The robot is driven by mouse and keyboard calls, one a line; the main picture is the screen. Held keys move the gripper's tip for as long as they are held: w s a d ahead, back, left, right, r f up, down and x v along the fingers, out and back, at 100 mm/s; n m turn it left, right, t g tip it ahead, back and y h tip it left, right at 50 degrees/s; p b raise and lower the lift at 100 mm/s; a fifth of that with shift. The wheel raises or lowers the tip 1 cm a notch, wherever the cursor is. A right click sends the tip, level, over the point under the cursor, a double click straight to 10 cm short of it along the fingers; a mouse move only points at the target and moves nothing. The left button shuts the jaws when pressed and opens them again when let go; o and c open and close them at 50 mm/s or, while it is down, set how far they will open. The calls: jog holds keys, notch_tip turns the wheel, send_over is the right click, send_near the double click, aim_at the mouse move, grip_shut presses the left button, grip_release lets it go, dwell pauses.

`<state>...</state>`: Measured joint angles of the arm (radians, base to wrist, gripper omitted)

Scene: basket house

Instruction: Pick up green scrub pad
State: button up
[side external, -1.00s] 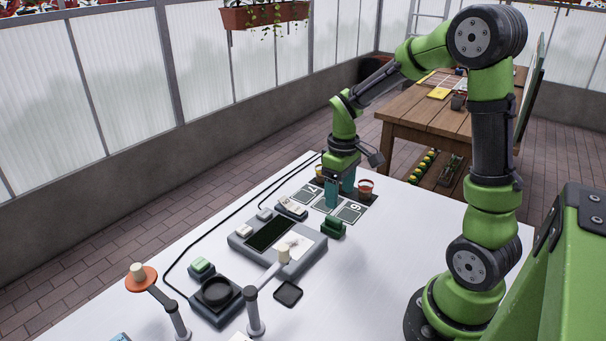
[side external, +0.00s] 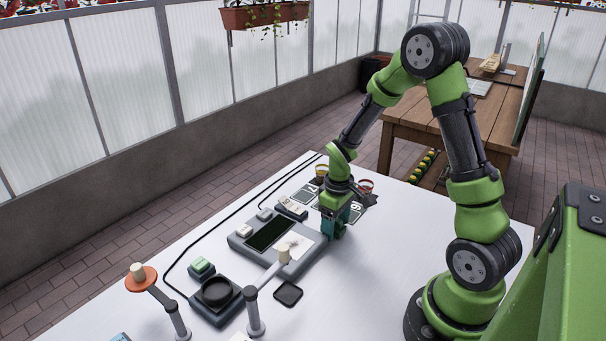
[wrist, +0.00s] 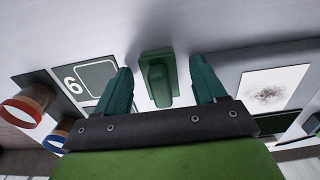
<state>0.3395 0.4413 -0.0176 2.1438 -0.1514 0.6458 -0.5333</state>
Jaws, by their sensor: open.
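The green scrub pad (wrist: 158,80), a dark green block with a raised grip on a flat base, rests on the white table. In the wrist view it lies between the two teal fingers of my gripper (wrist: 160,70), with a gap on each side. My gripper is open and points down over the pad. In the side view my gripper (side external: 341,229) is low over the table at the right of the grey console, and its fingers hide the pad there.
The grey console (side external: 291,262) with a dark screen stands close beside my gripper. Numbered mats (wrist: 96,76) and a red-rimmed pot (wrist: 27,103) lie on the other side. A black square pad (side external: 288,293) lies in front. The table's right part (side external: 400,235) is clear.

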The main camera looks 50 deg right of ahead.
jog(key=c, duration=1.1)
jog(key=shift+r, duration=0.1)
jog(key=shift+c, duration=0.2)
notch_tip(320, 180, up, 10)
jog(key=shift+f, duration=0.1)
